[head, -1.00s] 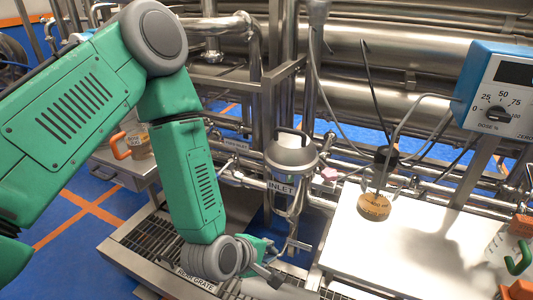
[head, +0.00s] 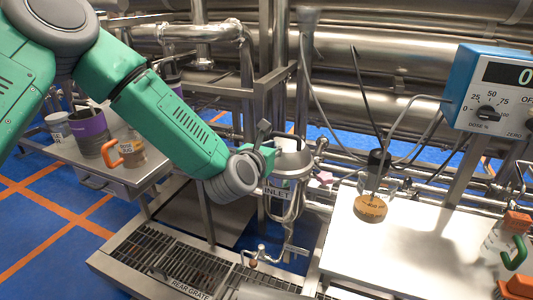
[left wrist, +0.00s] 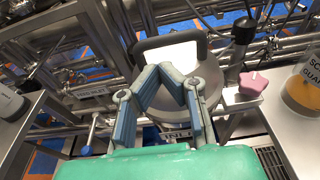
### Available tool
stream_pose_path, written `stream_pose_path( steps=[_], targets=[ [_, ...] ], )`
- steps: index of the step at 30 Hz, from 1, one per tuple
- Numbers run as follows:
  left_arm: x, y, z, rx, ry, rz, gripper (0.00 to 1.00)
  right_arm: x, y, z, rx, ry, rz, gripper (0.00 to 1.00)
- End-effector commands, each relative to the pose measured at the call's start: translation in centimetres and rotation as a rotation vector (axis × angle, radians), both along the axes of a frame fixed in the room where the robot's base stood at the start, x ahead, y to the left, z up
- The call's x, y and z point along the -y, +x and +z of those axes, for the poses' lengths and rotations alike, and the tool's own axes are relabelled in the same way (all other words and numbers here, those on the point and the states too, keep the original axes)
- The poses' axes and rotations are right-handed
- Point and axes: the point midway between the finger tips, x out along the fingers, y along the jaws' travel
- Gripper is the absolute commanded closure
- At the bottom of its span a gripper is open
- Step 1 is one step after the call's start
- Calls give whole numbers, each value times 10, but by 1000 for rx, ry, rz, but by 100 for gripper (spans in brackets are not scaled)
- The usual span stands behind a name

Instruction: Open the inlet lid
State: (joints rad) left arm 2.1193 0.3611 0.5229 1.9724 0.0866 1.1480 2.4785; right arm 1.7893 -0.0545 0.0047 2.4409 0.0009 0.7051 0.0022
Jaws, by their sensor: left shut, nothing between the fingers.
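The steel inlet vessel stands mid-picture in the head view, with its label "INLET" (head: 277,194) on the front. Its domed steel lid (head: 296,166) sits on top and looks closed. The lid's dark loop handle (head: 291,137) is partly hidden by my left gripper (head: 268,146), which is beside it on the left. In the left wrist view the handle (left wrist: 168,42) arches just beyond my fingers, over the round lid (left wrist: 208,72). The left fingers (left wrist: 168,72) are shut and empty; I cannot tell whether they touch the handle. My right gripper is not in view.
A white bench (head: 410,235) with an amber-bottomed beaker (head: 370,208) stands right, under a blue dose meter (head: 490,95). A side table at left holds an orange-handled jug (head: 130,150) and a purple container (head: 90,132). Pipes run behind; the rear grate (head: 160,255) lies below.

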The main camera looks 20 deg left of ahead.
Motion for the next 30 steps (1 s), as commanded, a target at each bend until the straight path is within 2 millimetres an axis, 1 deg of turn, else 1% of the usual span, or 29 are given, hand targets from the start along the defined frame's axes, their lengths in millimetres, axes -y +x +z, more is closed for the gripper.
stream_pose_path(
  steps=[1,3,6,9,22,30],
  targets=[
    [1,9,-2,2,2,1,100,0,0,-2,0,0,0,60],
    [1,18,-4,2,3,-1,100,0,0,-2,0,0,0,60],
    [2,27,-6,1,2,-1,100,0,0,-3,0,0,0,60],
    [2,32,-7,0,1,-1,100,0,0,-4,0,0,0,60],
    [2,33,-6,-5,1,-1,100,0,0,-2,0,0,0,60],
    [1,36,4,-54,2,0,100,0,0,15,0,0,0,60]
  ],
)
